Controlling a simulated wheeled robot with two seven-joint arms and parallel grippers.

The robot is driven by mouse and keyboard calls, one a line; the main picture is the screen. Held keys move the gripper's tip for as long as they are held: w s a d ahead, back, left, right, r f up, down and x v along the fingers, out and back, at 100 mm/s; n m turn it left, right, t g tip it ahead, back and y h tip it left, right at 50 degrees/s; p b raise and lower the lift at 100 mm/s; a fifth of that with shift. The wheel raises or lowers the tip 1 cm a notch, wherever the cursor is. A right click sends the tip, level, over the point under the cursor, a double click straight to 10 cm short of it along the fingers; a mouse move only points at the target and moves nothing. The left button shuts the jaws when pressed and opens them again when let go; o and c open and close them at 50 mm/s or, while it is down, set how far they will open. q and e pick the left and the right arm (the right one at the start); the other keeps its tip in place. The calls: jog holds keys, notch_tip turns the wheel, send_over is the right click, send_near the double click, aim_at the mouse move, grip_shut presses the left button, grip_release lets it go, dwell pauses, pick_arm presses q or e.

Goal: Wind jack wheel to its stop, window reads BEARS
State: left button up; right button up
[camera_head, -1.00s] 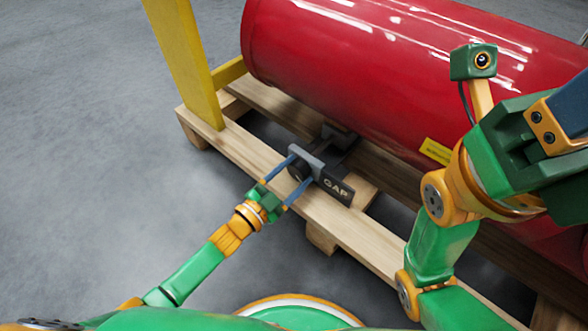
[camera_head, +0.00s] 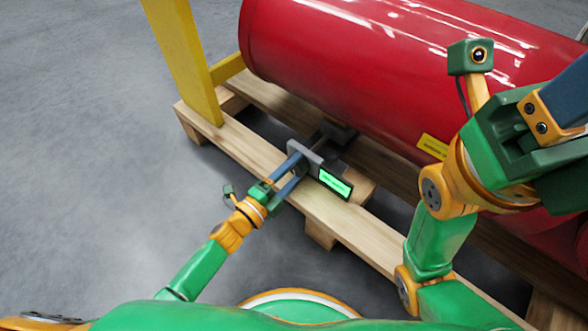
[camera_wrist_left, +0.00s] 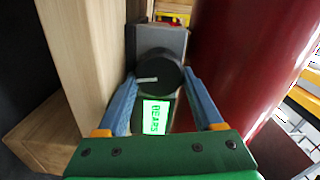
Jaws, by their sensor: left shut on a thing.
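The jack wheel (camera_wrist_left: 158,76) is a round dark knob with a pale mark on the grey jack housing (camera_wrist_left: 160,38). My left gripper (camera_head: 296,160) is shut on the wheel, with one blue finger on each side of it in the left wrist view. The window (camera_wrist_left: 155,116) glows green and reads BEARS there. In the head view the window (camera_head: 335,183) is also lit green, its text too small to read, and my fingers mostly hide the wheel. My right gripper (camera_head: 548,118) is cut off by the right edge, with its fingertips out of view.
The jack sits at a wooden pallet (camera_head: 240,152) under a large red cylinder (camera_head: 370,70). A yellow post (camera_head: 185,60) rises at the pallet's left end. The grey floor (camera_head: 90,150) left of the pallet is clear.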

pick_arm(q)
jog(key=shift+m, duration=0.4)
jog(key=o, duration=1.4)
jog(key=shift+c, duration=0.2)
